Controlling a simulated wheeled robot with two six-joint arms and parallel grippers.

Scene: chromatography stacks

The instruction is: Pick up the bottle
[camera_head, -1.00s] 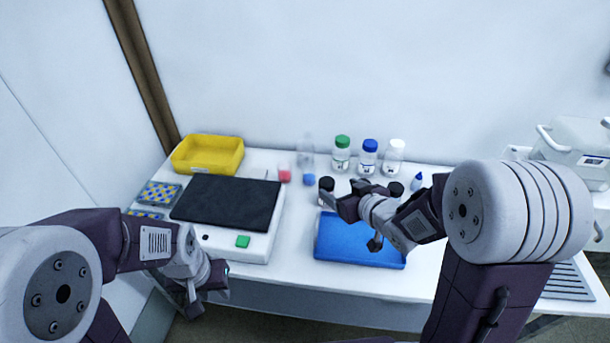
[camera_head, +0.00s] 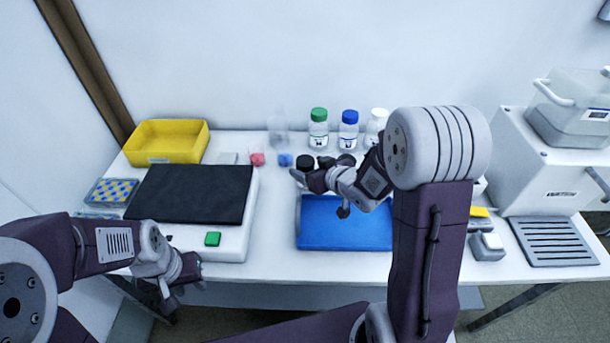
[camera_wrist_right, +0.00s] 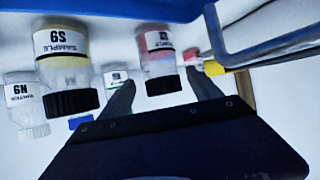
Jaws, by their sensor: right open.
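Several capped bottles stand on the bench. A red-tinted sample bottle with a black cap (camera_wrist_right: 160,62) is in the right wrist view, ahead of and between my fingers; no contact shows. In the head view a black-capped bottle (camera_head: 305,162) stands just beyond my right gripper (camera_head: 302,179), which is open and empty. A yellow-tinted sample bottle with a black cap (camera_wrist_right: 64,65) is left of the fingers in the wrist view. My left gripper (camera_head: 170,300) hangs low in front of the bench, away from the bottles; its jaw state is unclear.
Green-capped (camera_head: 318,130), blue-capped (camera_head: 348,130) and white-capped (camera_head: 376,127) bottles stand behind. A blue tray (camera_head: 340,232) lies in front. A black-topped white device (camera_head: 195,193) and yellow bin (camera_head: 165,142) are left. A large white machine (camera_head: 545,155) is right.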

